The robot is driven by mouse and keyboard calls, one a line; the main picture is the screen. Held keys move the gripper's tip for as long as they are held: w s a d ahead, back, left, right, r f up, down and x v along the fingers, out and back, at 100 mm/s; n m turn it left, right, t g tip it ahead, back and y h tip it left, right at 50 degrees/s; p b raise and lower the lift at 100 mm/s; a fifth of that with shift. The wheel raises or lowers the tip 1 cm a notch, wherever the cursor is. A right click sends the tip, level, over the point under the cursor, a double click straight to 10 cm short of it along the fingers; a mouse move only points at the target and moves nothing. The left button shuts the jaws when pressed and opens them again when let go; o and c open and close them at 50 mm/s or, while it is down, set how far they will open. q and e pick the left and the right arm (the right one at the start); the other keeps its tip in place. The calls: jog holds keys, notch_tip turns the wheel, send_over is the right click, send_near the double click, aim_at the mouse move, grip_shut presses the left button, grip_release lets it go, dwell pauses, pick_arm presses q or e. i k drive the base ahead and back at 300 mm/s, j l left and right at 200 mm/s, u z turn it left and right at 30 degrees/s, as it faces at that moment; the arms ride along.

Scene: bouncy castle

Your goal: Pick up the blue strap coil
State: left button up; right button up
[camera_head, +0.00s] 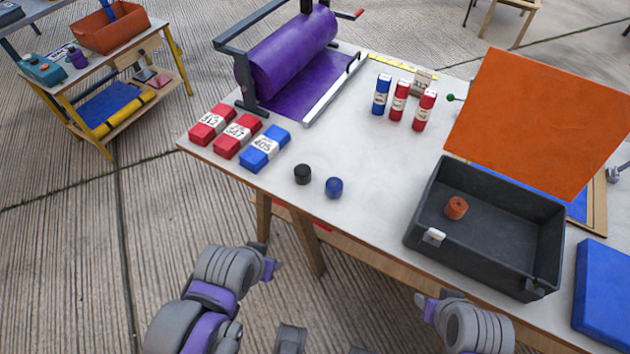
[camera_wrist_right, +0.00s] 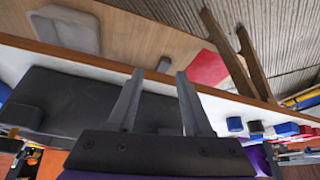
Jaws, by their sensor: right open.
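The blue strap coil (camera_head: 334,188) stands on the white table near its front edge, just right of a black coil (camera_head: 302,174). In the right wrist view, a small blue shape that looks like the same coil (camera_wrist_right: 234,124) sits at the right, beyond the jaws. My right gripper (camera_head: 425,303) is at the table's front edge below the dark crate, well right of the blue coil. Its jaws (camera_wrist_right: 158,88) are apart and empty. My left gripper (camera_head: 270,268) is below and left of the coil, off the table; its jaws cannot be made out.
A dark open crate (camera_head: 412,228) with an orange coil (camera_head: 456,208) inside stands at the right. Red and blue bundles (camera_head: 238,136) lie left of the coils. A purple roll (camera_head: 290,55) in a frame stands behind. The table between coils and crate is clear.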

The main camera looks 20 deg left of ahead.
aim_at(333, 186)
jog(key=j, duration=1.9)
jog(key=i+z, duration=0.05)
jog(key=i, duration=0.05)
